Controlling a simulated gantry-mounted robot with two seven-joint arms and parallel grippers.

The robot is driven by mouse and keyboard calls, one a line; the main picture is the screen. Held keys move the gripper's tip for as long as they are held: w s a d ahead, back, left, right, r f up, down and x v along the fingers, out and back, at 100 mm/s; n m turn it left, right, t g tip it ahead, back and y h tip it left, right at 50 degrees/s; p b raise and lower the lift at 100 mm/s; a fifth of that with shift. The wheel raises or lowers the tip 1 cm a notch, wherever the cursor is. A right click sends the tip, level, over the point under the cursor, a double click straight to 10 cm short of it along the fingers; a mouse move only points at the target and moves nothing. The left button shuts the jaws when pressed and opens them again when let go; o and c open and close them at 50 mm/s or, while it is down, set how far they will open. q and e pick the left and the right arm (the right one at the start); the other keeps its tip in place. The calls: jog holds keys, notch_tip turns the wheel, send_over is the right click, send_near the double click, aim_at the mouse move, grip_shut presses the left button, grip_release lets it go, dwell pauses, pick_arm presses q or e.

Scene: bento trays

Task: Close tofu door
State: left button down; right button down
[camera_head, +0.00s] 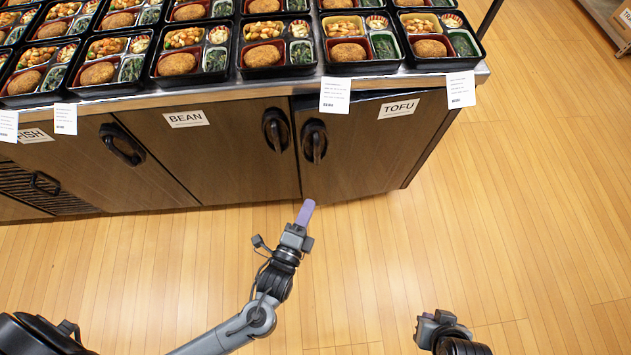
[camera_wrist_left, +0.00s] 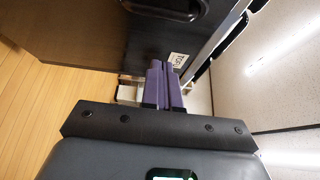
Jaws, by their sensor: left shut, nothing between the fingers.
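The tofu door (camera_head: 365,150) is the right-hand cabinet door, with a TOFU label (camera_head: 399,109) and a black handle (camera_head: 314,141) near its left edge. A dark gap along its top edge and its slanted left edge make it look slightly ajar. My left gripper (camera_head: 305,212) has its purple fingers together and empty, near the door's lower left corner; contact cannot be told. In the left wrist view the door (camera_wrist_left: 110,42) and TOFU label (camera_wrist_left: 178,59) show beyond the shut fingers (camera_wrist_left: 164,85). My right gripper (camera_head: 438,322) is low at the right, its fingers not clearly visible.
The bean door (camera_head: 205,150) with its own handle (camera_head: 276,130) is just left. Bento trays (camera_head: 263,58) fill the counter above. The wooden floor (camera_head: 520,200) is clear at right. A shelf (camera_head: 612,20) stands at the far upper right.

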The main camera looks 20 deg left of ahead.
pick_arm(q)
jog(key=w+a+b, duration=0.2)
jog(key=w+b, duration=0.4)
jog(key=w, duration=0.6)
jog(key=shift+w+a, duration=0.3)
jog(key=shift+a, duration=0.05)
